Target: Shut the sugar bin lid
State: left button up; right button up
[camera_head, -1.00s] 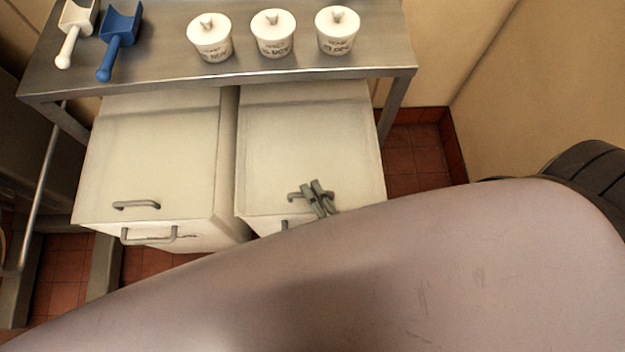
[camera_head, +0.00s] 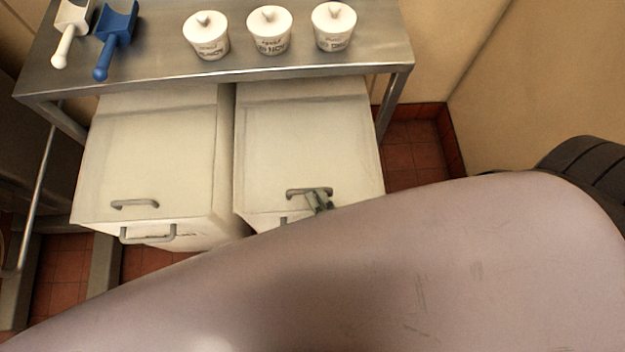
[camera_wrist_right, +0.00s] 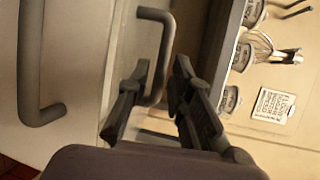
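Two cream bins stand under a metal table, a left bin (camera_head: 150,165) and a right bin (camera_head: 300,140). Both lids look down. I cannot read which bin is sugar. The right bin's lid has a grey handle (camera_head: 309,191) near its front edge; it also shows in the right wrist view (camera_wrist_right: 166,45). My right gripper (camera_head: 318,198) is at that handle's right end, partly hidden by my arm. In the right wrist view its fingers (camera_wrist_right: 162,88) are apart, with the handle's near end close to or between them; contact is unclear. My left gripper is out of view.
On the metal table (camera_head: 370,62) stand several white lidded pots (camera_head: 270,30), a white scoop (camera_head: 70,30) and a blue scoop (camera_head: 115,38). The left bin's lid handle (camera_head: 134,204) is free. Red tiled floor (camera_head: 410,155) is open at the right.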

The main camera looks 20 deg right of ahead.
jog(key=v, duration=0.8)
jog(key=shift+s, duration=0.35)
